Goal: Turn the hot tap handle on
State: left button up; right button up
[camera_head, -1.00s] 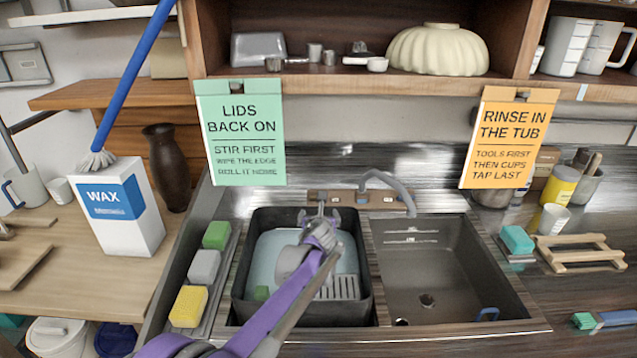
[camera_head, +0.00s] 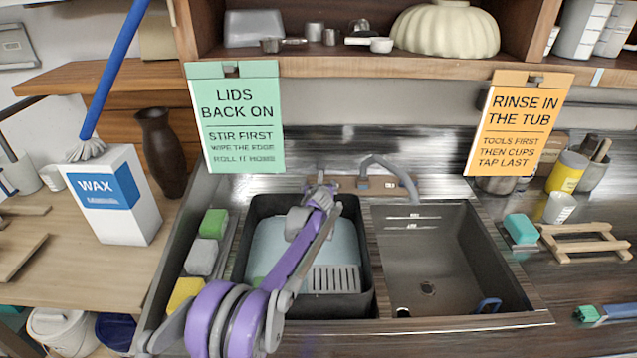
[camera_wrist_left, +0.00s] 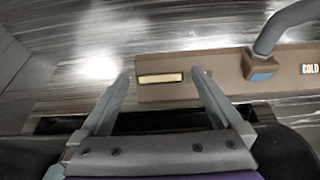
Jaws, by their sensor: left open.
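The brown tap base (camera_head: 378,185) stands behind the sinks, with the grey curved spout (camera_head: 392,168) rising from it. In the left wrist view the base (camera_wrist_left: 215,68) carries a COLD label (camera_wrist_left: 310,69) at the right and the foot of the spout (camera_wrist_left: 290,22). My left gripper (camera_head: 320,186) is over the base's left end. Its open fingers (camera_wrist_left: 161,76) stand either side of a pale raised-looking bar (camera_wrist_left: 160,78) on the base. I cannot tell whether this bar is the hot handle or its label. No HOT lettering is readable. My right gripper is out of view.
Under my left arm is a dark tub (camera_head: 365,255) in the left basin; the right basin (camera_head: 440,255) is mostly empty. Sponges (camera_head: 202,256) line the left edge. Two hanging signs (camera_head: 238,118) (camera_head: 517,125) and a shelf (camera_head: 400,67) are above.

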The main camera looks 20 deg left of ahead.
pick_arm(q)
jog(key=shift+w+a+f, duration=0.15)
jog(key=shift+w+f, duration=0.05)
jog(key=shift+w, duration=0.25)
jog(key=c, duration=1.3)
jog(key=shift+r+n+y+p, duration=0.1)
jog(key=shift+n+y+p, duration=0.2)
jog(key=shift+n+p, duration=0.25)
jog(key=shift+n, duration=0.35)
jog(key=o, duration=1.3)
